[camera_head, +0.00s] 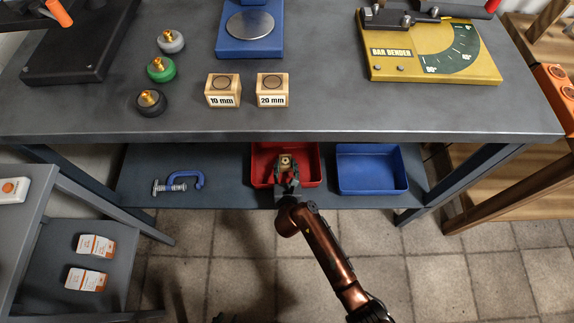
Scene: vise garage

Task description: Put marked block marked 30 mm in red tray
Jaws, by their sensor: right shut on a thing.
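My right gripper (286,178) reaches under the bench to the lower shelf and is shut on a small wooden block (285,161). The block is over the red tray (311,165), within its outline; I cannot tell whether it touches the tray floor. A dark round spot shows on the block, but no 30 mm label is readable. Two similar blocks stand on the bench top, marked 10 mm (223,91) and 20 mm (272,90). A dark sliver at the bottom edge appears to be my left gripper (222,318); its fingers are mostly cut off.
A blue tray (371,188) stands right of the red one, and a blue clamp (185,181) lies to the left on the shelf. The bench front edge (280,137) overhangs the shelf. Knobs, a blue scale (250,46) and a yellow bar bender (430,58) stand on top.

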